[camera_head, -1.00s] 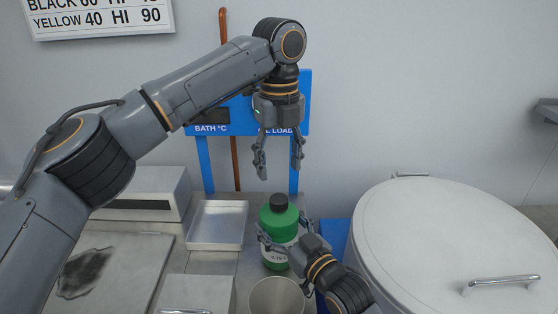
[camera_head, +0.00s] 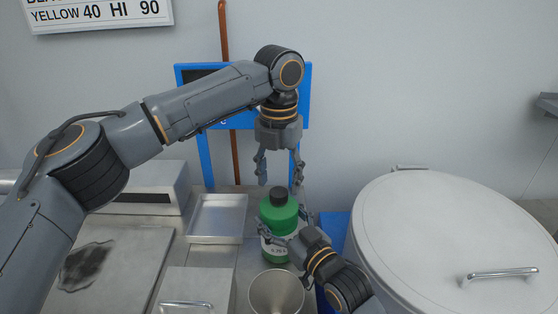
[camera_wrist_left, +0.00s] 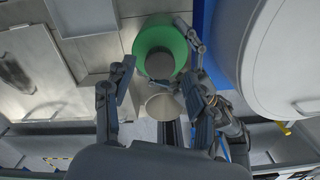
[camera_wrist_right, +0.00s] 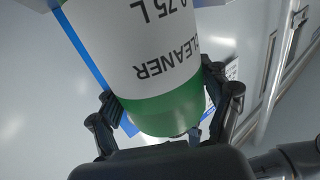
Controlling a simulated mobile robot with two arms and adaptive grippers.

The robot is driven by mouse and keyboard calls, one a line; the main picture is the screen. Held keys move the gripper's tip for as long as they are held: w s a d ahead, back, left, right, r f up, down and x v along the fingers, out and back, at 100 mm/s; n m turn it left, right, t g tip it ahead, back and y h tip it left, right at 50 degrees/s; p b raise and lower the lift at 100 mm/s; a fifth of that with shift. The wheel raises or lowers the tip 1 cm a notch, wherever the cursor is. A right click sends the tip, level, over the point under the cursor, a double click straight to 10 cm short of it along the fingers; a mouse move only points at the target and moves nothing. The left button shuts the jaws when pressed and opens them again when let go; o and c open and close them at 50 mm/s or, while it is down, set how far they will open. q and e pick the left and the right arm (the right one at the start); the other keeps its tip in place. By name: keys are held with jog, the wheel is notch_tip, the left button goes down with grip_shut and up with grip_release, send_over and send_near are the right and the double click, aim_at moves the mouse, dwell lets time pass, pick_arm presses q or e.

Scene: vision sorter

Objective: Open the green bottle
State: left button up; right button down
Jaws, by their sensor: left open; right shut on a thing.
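The green bottle (camera_head: 276,216) stands upright on the counter with its dark cap (camera_head: 279,195) on top and a white label on its side. My right gripper (camera_head: 285,237) is shut on the bottle's body from the front right; the right wrist view shows its fingers on both sides of the green bottle (camera_wrist_right: 165,113). My left gripper (camera_head: 280,181) points down, open and empty, with its fingertips just above the cap. In the left wrist view the cap (camera_wrist_left: 160,65) lies between the open fingers, seen from above.
A large white lidded vessel (camera_head: 450,235) stands close on the right. A blue sign stand (camera_head: 204,165) is behind my left gripper.

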aim_at(278, 195)
pick_arm(q)
jog(key=shift+f, duration=1.3)
